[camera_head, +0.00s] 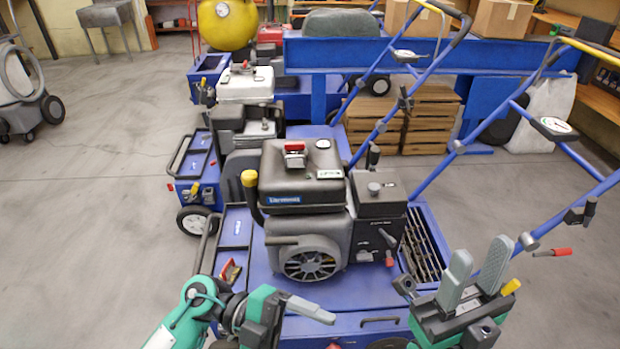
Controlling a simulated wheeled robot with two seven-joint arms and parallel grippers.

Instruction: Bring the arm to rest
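My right gripper (474,272) is at the bottom right, its two grey fingers pointing up with a gap between them. Nothing shows between the fingers. It is in front of the right side of the nearest blue aerator (265,262) and its blue handle bar. My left gripper (318,309) comes in at the bottom, left of centre, in front of the aerator's deck. Its grey finger points right, seen from the side, so its opening cannot be made out. No object shows in it.
The aerator's black engine (308,200) with a red cap stands just beyond both grippers. A second aerator with a white tank (245,83) stands behind it. A blue bench (430,54) and wooden crates (432,118) are farther back. The grey floor at left is largely clear.

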